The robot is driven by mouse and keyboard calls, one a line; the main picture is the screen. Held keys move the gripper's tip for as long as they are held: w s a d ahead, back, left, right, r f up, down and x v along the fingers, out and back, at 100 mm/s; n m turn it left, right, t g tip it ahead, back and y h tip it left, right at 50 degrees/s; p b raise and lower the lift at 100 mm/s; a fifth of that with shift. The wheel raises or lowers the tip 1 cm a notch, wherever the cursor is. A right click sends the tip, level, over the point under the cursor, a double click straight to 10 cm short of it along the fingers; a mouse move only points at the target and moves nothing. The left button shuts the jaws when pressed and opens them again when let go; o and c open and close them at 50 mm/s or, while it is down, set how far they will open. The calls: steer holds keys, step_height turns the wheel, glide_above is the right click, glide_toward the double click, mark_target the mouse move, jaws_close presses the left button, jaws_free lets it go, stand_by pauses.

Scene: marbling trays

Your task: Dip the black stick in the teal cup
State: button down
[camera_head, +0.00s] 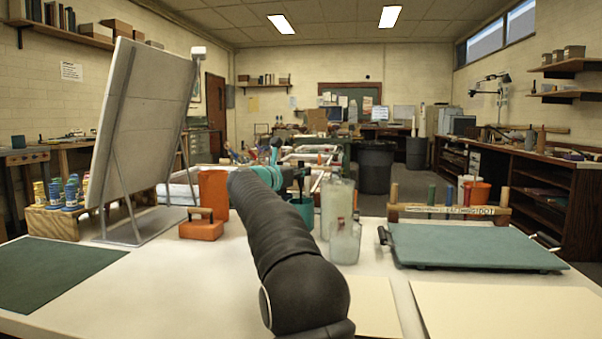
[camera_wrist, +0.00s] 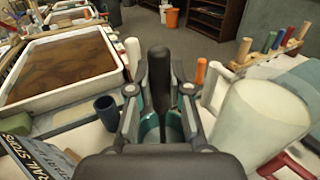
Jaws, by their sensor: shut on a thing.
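The black stick (camera_wrist: 158,62) stands upright between the fingers of my gripper (camera_wrist: 160,95) in the wrist view, and the fingers are shut on it. The teal cup (camera_wrist: 149,129) is right below and behind the fingers, partly hidden by them. The cup also shows in the head view (camera_head: 303,212), on the white table just beyond my arm. My gripper is over the cup's mouth. The stick's lower end is hidden, so I cannot tell how deep it is in the cup.
Pale translucent jars (camera_head: 345,241) stand close right of the cup. An orange container (camera_head: 213,190) and an orange block with a handle (camera_head: 201,226) are left. A tray of brown liquid (camera_wrist: 62,68) and a dark blue cup (camera_wrist: 107,112) are near the gripper.

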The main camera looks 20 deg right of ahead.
steer(key=shift+r, duration=0.15)
stand_by(0.4)
steer(key=shift+r+p, duration=3.95)
steer(key=shift+r, duration=0.4)
steer(key=shift+r+p, duration=0.9)
steer(key=shift+r, duration=1.05)
steer(key=shift+d, duration=0.1)
